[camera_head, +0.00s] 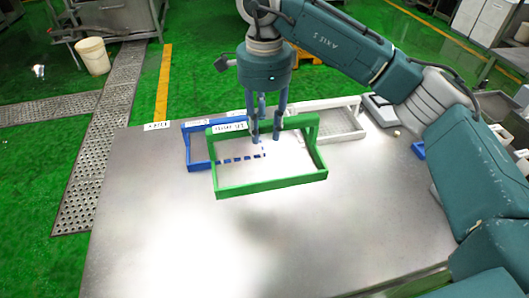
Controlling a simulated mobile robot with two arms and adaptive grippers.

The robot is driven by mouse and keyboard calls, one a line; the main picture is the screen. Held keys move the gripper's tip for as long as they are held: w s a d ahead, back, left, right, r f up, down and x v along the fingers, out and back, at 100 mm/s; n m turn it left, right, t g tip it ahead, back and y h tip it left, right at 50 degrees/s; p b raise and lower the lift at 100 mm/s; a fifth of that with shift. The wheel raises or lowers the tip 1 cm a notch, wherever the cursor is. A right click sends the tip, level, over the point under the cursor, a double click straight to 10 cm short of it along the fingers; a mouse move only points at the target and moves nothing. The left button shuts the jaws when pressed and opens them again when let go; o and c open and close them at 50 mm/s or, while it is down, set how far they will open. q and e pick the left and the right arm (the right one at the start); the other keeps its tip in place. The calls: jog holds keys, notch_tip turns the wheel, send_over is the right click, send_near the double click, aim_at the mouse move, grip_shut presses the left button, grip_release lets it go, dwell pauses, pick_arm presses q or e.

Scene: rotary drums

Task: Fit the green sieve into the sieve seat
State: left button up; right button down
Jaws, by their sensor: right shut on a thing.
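The green sieve (272,186) is a rectangular frame with raised ends and a labelled bar across the top. My right gripper (265,138) comes down from above and is shut on that bar near its middle. The sieve seems to be held level over the steel table, but its exact height above the top is hard to tell. No part is clearly marked as the sieve seat, so I cannot tell which thing it is. My left gripper is out of view.
A blue frame (188,148) stands just behind the green sieve, partly hidden. A white tray-like frame (345,133) is behind to the right, beside a grey device (381,111). A small blue item (418,150) lies further right. The front of the table (150,240) is clear.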

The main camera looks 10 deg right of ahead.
aim_at(289, 174)
jog(key=shift+r, duration=1.4)
jog(key=s+d+f+n, duration=0.1)
jog(key=s+f+n, duration=0.1)
jog(key=n, duration=0.1)
jog(key=s+d+f+n, duration=0.2)
jog(key=n, duration=0.1)
jog(key=s+d+f+n, duration=0.1)
jog(key=s+f+n, duration=0.1)
jog(key=shift+d+f+n+b, duration=0.15)
jog(key=shift+d+n+b, duration=0.15)
jog(key=shift+n, duration=0.1)
jog(key=s+d+f+n, duration=0.3)
jog(key=s+f+n, duration=0.3)
jog(key=s+n, duration=0.3)
jog(key=shift+s, duration=1.1)
jog(key=shift+r, duration=0.15)
